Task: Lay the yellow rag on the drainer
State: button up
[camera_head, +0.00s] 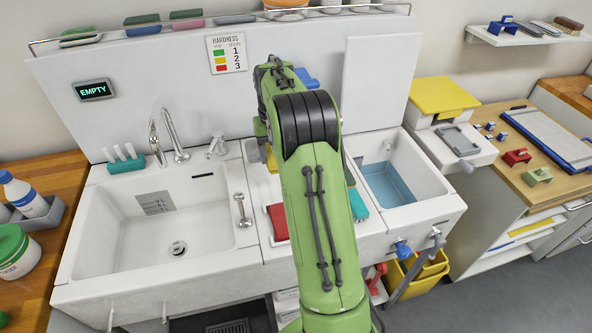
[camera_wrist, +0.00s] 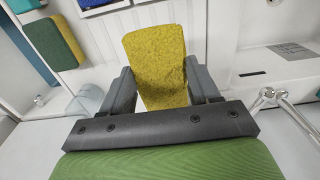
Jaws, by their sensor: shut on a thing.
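The yellow rag (camera_wrist: 155,52) is between the two dark fingers of my gripper (camera_wrist: 160,82) in the wrist view, and the gripper is shut on it. In the head view only a bit of yellow, likely the rag (camera_head: 271,158), shows at the left edge of my green arm. The white drainer (camera_head: 262,184) lies between the two basins, largely hidden by my arm. White ribbed surface (camera_wrist: 205,40), likely the drainer, shows behind the rag in the wrist view. I cannot tell whether the rag touches it.
A red item (camera_head: 278,222) lies on the drainer's front left, and a teal item (camera_head: 357,203) on its right. The large left basin (camera_head: 120,235) is empty; the right basin (camera_head: 388,184) holds bluish water. A tap (camera_head: 170,140) stands behind the left basin.

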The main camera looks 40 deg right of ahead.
aim_at(278, 187)
notch_tip(278, 187, down, 10)
jog(key=shift+s+r+b, duration=0.1)
jog(key=shift+b, duration=0.85)
jog(key=shift+a, duration=0.1)
jog(key=o, duration=1.1)
jog(key=shift+o, duration=0.2)
